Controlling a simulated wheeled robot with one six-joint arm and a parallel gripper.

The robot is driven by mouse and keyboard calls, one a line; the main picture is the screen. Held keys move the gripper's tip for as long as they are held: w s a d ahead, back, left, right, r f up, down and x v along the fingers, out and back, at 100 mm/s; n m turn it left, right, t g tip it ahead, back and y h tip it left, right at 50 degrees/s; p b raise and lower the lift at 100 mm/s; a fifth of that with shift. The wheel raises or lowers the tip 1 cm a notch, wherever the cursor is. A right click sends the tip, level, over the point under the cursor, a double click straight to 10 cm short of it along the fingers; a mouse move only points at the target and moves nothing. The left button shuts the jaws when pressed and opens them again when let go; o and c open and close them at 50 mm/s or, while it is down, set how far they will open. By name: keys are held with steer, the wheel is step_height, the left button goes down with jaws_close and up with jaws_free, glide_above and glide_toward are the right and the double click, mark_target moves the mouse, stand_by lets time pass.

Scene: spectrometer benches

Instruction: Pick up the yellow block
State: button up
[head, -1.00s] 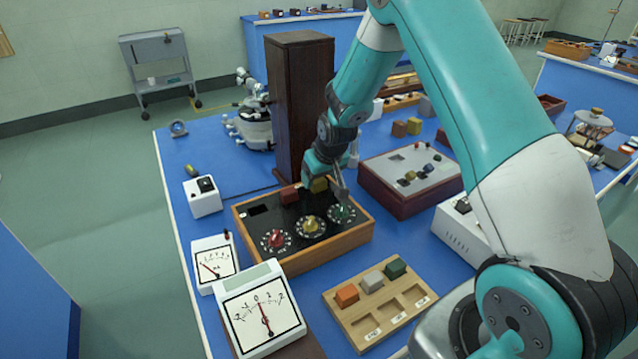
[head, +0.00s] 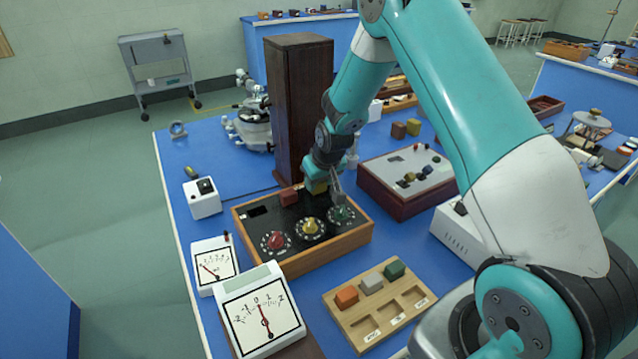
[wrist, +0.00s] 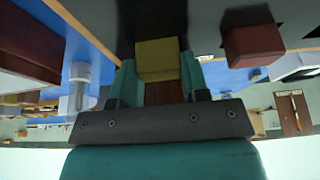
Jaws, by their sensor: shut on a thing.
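The yellow block (wrist: 157,60) sits between the two teal fingers of my gripper (wrist: 158,72) in the wrist view, and the gripper is shut on it. In the head view the yellow block (head: 317,188) is partly hidden by my gripper (head: 322,181), at the back of the black-topped control box (head: 270,207). I cannot tell whether the block is clear of the box top. A red block (head: 289,197) lies on the box just left of it, and shows in the wrist view (wrist: 252,46).
A tall dark wooden column (head: 300,110) stands close behind the gripper. Red, yellow and green knobs are on the box front. A grey-topped wooden box (head: 405,203) is to the right. A wooden tray (head: 358,322) with three blocks lies in front, beside two meters.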

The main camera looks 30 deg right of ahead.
step_height(320, 180, up, 23)
steer(key=shift+f+p, duration=0.15)
steer(key=shift+p, duration=0.15)
stand_by(0.4)
